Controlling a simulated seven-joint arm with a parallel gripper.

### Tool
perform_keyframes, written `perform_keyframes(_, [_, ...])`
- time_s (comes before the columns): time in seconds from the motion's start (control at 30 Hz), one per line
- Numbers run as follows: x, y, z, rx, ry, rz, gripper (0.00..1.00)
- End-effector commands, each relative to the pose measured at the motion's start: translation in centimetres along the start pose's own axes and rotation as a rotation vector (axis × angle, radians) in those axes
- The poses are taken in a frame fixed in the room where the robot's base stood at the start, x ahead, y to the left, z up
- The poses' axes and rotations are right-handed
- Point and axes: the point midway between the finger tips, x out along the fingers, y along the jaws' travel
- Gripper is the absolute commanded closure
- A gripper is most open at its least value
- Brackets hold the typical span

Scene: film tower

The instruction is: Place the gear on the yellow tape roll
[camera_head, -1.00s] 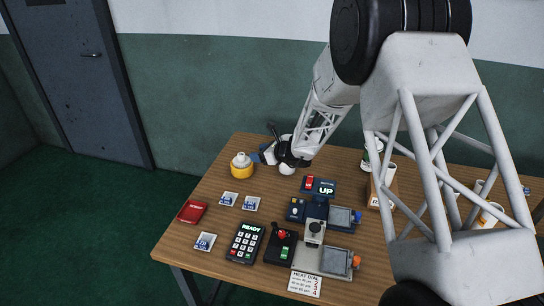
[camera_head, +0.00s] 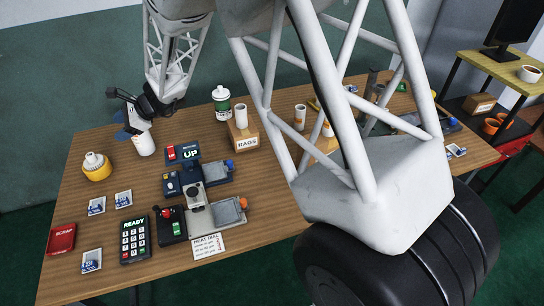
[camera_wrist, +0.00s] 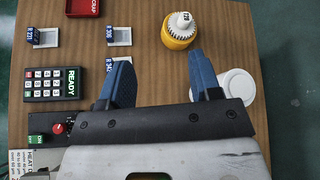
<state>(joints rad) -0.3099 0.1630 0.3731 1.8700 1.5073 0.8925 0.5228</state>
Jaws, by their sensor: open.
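The yellow tape roll (camera_head: 97,173) lies at the far left of the table. A small white piece with a dark mark, which looks like the gear (camera_head: 92,158), sits on top of it. In the wrist view the tape roll (camera_wrist: 176,41) and the white piece (camera_wrist: 183,22) show at the top, past the fingertips. Part of the roll's near side lies close to the right finger in that picture. My gripper (camera_wrist: 162,76) is open, with nothing between its blue fingers. In the head view my gripper (camera_head: 133,118) is above the table's far edge, right of the roll.
A white cylinder (camera_head: 144,145) stands just under my gripper. Small label cards (camera_head: 97,206), a keypad (camera_head: 134,240) and a red scrap tray (camera_head: 62,239) lie nearer. A rags box (camera_head: 243,136) stands to the right. Bare wood surrounds the tape roll.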

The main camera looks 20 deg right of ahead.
Motion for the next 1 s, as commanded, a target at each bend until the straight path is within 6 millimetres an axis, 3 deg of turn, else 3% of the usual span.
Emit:
perform_keyframes(0.1, [-3.7, 1.5, 1.4, -0.102, 0.034, 0.031, 0.42])
perform_keyframes(0.5, [-15.1, 8.0, 4.3, -0.442, 0.169, 0.156, 0.42])
perform_keyframes(1.0, [-27.7, 18.1, 5.4, -0.825, 0.369, 0.351, 0.42])
